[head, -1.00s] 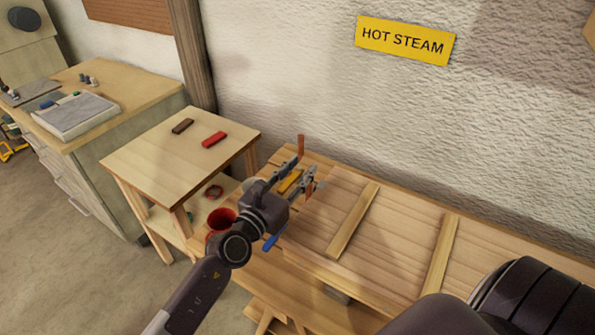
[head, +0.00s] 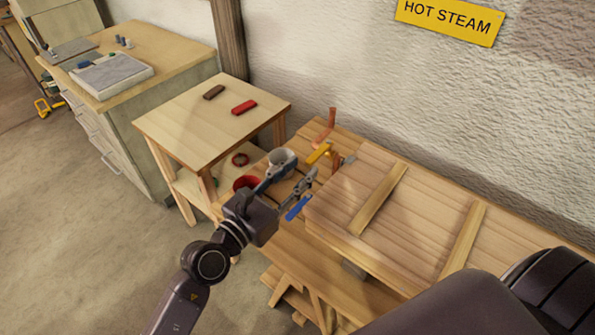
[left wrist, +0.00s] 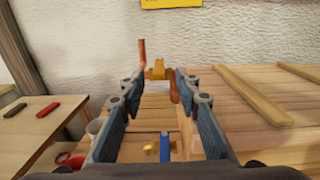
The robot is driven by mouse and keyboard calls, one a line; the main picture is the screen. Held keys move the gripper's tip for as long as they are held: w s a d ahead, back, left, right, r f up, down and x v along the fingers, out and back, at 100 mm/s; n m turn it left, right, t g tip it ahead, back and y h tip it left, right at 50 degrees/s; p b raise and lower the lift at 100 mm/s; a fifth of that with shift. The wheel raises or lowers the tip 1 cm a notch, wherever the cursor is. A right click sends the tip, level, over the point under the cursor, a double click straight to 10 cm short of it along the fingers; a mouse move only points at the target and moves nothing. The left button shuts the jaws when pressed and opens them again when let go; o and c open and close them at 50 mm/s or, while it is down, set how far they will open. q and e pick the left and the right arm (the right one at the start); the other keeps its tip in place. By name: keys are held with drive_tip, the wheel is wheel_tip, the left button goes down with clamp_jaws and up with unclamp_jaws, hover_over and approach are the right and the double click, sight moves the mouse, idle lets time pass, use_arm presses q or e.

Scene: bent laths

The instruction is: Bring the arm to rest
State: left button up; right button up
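My left gripper (head: 297,170) is over the left end of the wooden workbench, with its arm coming up from the bottom. In the left wrist view its two blue-grey fingers (left wrist: 160,85) stand wide apart with nothing held between them. Beyond the fingertips are a yellow clamp-like piece (head: 318,153) and an upright copper-coloured piece (head: 331,119). The yellow piece also shows in the left wrist view (left wrist: 157,70), clear of the fingers. My right gripper is not in view; a large dark part of my body fills the bottom right.
Slatted wooden boards (head: 405,205) cover the workbench. A blue-handled item (head: 298,208), a grey cup (head: 283,158) and a red container (head: 246,183) are close to the gripper. A side table (head: 195,118) holds a brown and a red block. Open floor lies at left.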

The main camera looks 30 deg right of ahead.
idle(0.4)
use_arm(q)
drive_tip(key=w+a+f+n+t+y+b, duration=0.1)
drive_tip(key=w+a+f+n+t+y, duration=0.15)
drive_tip(key=a+f+n, duration=0.45)
drive_tip(key=w+a+f+n+t+y, duration=0.1)
drive_tip(key=w+a+f+n+y, duration=0.2)
drive_tip(key=f+n, duration=0.7)
drive_tip(key=s+a+f+n+g+y, duration=0.1)
drive_tip(key=s+a+f+n+y, duration=0.15)
drive_tip(key=a+f+n, duration=0.7)
drive_tip(key=s+a+f+n+y, duration=0.25)
drive_tip(key=a+f, duration=0.35)
drive_tip(key=f, duration=0.8)
drive_tip(key=s+a+f+n+g+y+b, duration=0.1)
drive_tip(key=s+a+f+n+g+y, duration=0.1)
drive_tip(key=s+a+f+n, duration=0.45)
drive_tip(key=s+a+f+n+g+y, duration=0.15)
drive_tip(key=s+a+f, duration=0.25)
drive_tip(key=s+f, duration=0.55)
drive_tip(key=s+a+f+n+g+y+b, duration=0.1)
drive_tip(key=s+a+f+n+g, duration=0.3)
drive_tip(key=s, duration=0.6)
drive_tip(key=s+a+f+n+g, duration=0.1)
drive_tip(key=s+a+f+n, duration=0.1)
drive_tip(key=s, duration=0.5)
drive_tip(key=s+a+f+n+g+y, duration=0.1)
drive_tip(key=s+a+f+n, duration=0.2)
drive_tip(key=s, duration=0.5)
drive_tip(key=shift+s, duration=0.25)
